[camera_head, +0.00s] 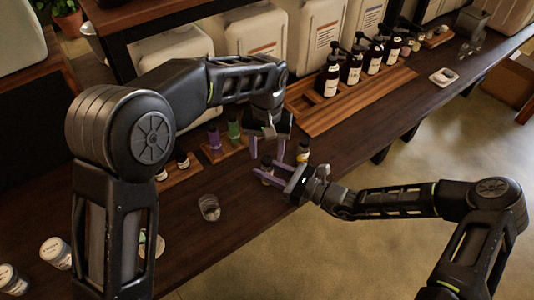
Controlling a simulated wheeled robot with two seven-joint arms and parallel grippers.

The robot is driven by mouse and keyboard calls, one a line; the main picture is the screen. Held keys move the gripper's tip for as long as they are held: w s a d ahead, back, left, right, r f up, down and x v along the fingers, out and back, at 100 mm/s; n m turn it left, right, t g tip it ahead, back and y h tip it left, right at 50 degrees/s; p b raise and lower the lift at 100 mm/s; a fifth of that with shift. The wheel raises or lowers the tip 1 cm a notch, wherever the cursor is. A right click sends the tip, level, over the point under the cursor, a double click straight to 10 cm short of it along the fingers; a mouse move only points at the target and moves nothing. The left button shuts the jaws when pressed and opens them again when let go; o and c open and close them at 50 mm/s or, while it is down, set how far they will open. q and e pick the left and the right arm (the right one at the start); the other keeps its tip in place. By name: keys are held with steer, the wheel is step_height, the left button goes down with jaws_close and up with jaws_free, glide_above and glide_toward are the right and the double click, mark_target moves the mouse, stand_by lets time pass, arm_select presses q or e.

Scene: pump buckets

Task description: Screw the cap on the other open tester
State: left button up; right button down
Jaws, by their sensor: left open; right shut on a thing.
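My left gripper (267,152) points down over the counter with its two purple fingers apart, open and empty. My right gripper (264,171) reaches in from the right, shut on a small tester bottle (267,169) just below the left fingers. The fingers hide much of this bottle, and I cannot tell whether it has a cap. Another small bottle with a pale yellow label (303,152) stands just right of the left fingers. Two small dark-topped bottles (182,160) (161,173) stand at the left on a wooden strip.
A purple vial (214,137) and a green vial (234,130) stand in a wooden holder. A clear glass (209,207) is in front. Pump bottles (329,77) line a wooden tray (350,108). Jars (56,252) stand at lower left. The counter's front edge is close to my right gripper.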

mark_target(272, 172)
arm_select(q)
step_height(272, 172, up, 11)
steer(key=shift+f, duration=0.2)
arm_select(e)
steer(key=c, duration=1)
jaws_free()
steer(key=shift+o, duration=0.2)
arm_select(q)
steer(key=shift+f+b, duration=0.55)
steer(key=shift+f, duration=0.05)
arm_select(e)
steer(key=shift+v, duration=3.95)
